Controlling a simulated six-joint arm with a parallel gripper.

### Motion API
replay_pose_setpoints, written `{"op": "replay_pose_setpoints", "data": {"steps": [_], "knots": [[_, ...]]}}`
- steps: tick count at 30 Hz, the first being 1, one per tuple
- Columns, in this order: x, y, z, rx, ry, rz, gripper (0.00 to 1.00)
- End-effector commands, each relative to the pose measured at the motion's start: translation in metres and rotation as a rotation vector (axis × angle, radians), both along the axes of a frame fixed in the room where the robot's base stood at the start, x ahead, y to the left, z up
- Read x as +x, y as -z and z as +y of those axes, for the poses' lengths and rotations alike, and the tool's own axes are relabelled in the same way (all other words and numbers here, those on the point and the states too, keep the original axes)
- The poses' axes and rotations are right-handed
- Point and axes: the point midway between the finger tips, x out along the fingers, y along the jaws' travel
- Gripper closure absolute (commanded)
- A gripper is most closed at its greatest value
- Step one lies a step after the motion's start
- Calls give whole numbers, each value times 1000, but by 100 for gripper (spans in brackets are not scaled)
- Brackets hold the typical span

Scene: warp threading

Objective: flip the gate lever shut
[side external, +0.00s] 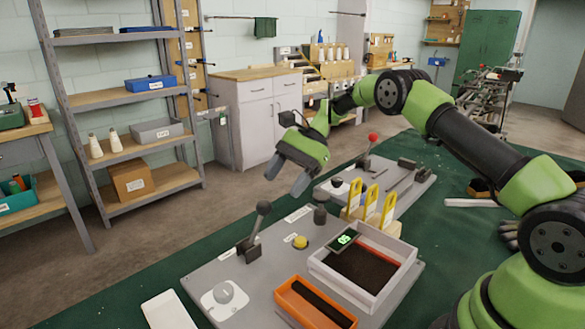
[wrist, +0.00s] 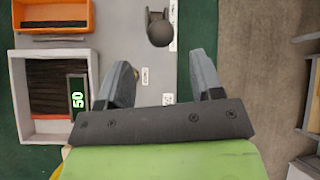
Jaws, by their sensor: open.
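A lever with a dark ball knob (side external: 263,208) stands on the grey panel (side external: 213,268), tilted, with its shaft leaning toward my gripper's side. In the wrist view the same dark knob (wrist: 160,33) lies just ahead of the fingertips, near the middle between them. A second lever with a red knob (side external: 373,137) stands on the farther grey plate. No readable label shows which is the gate lever. My gripper (side external: 288,180) is open and empty, raised above the panel and apart from both levers. It also shows in the wrist view (wrist: 160,64).
A white tray (side external: 315,268) with dark contents and a green-lit display (side external: 343,239) stands right of the lever. An orange tray (side external: 283,299), yellow button (side external: 300,242), dark round knob (side external: 320,214) and yellow upright tags (side external: 371,203) are nearby. Open floor lies beyond the panel's left edge.

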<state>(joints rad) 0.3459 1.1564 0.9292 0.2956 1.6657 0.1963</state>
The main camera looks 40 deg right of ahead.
Motion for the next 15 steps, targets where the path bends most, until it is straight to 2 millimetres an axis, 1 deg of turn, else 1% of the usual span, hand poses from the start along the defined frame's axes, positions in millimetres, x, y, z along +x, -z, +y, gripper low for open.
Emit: {"op": "replay_pose_setpoints", "data": {"steps": [1,6,9,15], "knots": [[0,-7,-8,-3,3,-4,40],[-2,-21,-23,-2,0,-2,40],[-3,-25,-27,-2,0,0,40],[-3,-26,-27,-1,0,1,40]]}}
